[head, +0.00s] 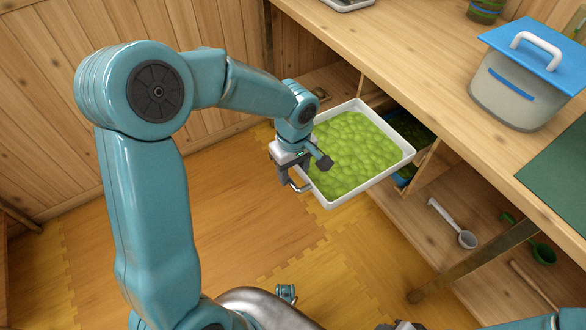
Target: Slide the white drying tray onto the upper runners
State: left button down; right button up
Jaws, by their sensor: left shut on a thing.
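The white drying tray (398,168) is filled with a bumpy green layer. It sticks out from under the wooden counter, its far right part at the opening between the wooden uprights. The tray looks roughly level. The upper runners are not clearly visible, and I cannot tell whether the tray touches them. Of my right arm only a part shows at the bottom edge, with a dark piece that may be its gripper (402,325); its jaws cannot be made out.
Another compartment with dark green contents (420,134) shows behind the tray. A grey pot with a blue lid (515,85) and a green mat (562,175) are on the counter. A white ladle (455,225) and a green ladle (530,240) are on the lower shelf. A wooden leg (470,265) stands at the front.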

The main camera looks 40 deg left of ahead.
aim_at(311, 169)
dwell(0.4)
pick_arm(q)
jog(key=shift+w, duration=0.1)
jog(key=shift+w+d+p, duration=0.1)
jog(key=shift+w+d, duration=0.2)
jog(key=shift+w, duration=0.45)
jog(key=shift+w+d+p, duration=0.15)
jog(key=shift+w+d, duration=0.2)
jog(key=shift+w, duration=0.35)
jog(key=shift+w+d+p, duration=0.1)
jog(key=shift+w+d, duration=0.2)
jog(key=shift+w, duration=0.45)
jog(key=shift+f, duration=0.15)
jog(key=shift+w, duration=0.15)
